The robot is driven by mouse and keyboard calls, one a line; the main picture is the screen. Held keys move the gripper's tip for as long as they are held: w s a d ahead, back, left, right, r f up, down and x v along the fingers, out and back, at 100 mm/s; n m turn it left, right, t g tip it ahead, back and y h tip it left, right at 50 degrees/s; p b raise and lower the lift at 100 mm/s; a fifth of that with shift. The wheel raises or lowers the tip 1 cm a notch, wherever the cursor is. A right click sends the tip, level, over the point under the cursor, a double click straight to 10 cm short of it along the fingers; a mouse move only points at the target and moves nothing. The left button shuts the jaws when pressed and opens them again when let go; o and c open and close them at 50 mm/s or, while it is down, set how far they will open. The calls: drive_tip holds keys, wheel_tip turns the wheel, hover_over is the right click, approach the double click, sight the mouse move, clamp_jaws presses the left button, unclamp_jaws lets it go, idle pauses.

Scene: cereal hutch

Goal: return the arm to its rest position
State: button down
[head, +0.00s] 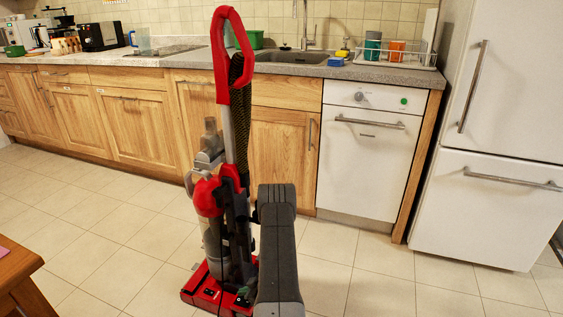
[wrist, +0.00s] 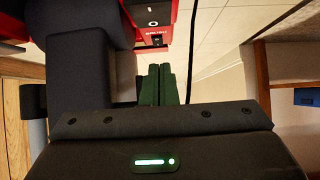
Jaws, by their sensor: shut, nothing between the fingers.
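My arm's dark grey link (head: 278,245) rises at the bottom middle of the head view, in front of the floor. My gripper (wrist: 160,70) shows in the wrist view as two green fingers side by side, shut and with nothing between them. A red and grey upright vacuum cleaner (head: 210,200) stands just left of my arm in the head view. Part of a red body with a small dark label (wrist: 155,30) shows beyond the fingertips in the wrist view. In the head view my arm covers part of the area right of the vacuum's base.
Wooden cabinets (head: 130,123) and a white dishwasher (head: 368,160) line the back, with a white fridge (head: 500,150) at right. A wooden table corner (head: 15,270) is at lower left. The tiled floor (head: 370,285) is clear right of my arm.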

drive_tip(key=p+v, duration=0.1)
drive_tip(key=v, duration=0.5)
drive_tip(key=shift+r+p, duration=0.2)
drive_tip(key=shift+p, duration=0.15)
drive_tip(key=shift+s, duration=0.1)
